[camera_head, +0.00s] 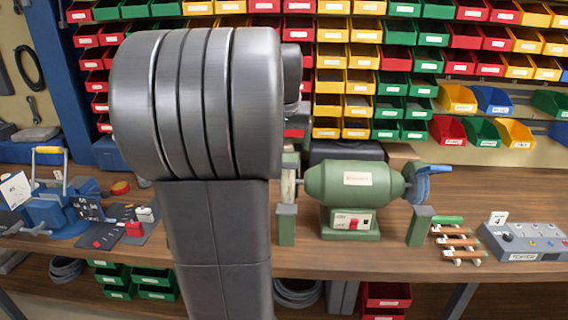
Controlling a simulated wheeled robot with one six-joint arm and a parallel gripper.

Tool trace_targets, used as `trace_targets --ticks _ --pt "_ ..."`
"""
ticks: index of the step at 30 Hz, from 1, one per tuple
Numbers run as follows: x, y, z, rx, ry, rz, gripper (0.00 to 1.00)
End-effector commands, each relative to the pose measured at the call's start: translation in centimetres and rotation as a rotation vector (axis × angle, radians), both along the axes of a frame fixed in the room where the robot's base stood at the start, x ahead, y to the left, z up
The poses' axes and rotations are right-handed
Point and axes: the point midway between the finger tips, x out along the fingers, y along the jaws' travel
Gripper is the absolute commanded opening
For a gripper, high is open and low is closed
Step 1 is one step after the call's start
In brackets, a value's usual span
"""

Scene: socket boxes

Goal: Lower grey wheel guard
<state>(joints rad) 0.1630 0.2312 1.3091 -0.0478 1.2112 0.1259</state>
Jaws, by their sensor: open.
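A green bench grinder (350,183) stands on the wooden workbench, with a red switch on its base. Its right wheel is grey (411,185). A blue guard (432,169) sits at that wheel's upper right, with a flat part sticking out to the right; its exact tilt is hard to tell. The left wheel (289,184) is pale and partly hidden by my arm. My large grey arm link fills the left middle of the view. My gripper's fingers do not show; the arm hides that area.
A grey tester box (522,242) and a small rack with a green-handled item (448,220) lie right of the grinder. A blue vise (45,210) and small parts on a dark mat (120,228) are at left. Colored bins (398,58) fill the back wall.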

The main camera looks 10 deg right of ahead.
Motion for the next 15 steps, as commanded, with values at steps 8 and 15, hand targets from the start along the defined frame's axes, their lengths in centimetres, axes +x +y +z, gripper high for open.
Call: trace_targets --ticks 8,15 --pt "2.2 -0.6 -5.6 0.000 0.005 0.000 0.80" --pt "3.4 -1.0 -8.7 0.000 0.003 0.001 0.80"
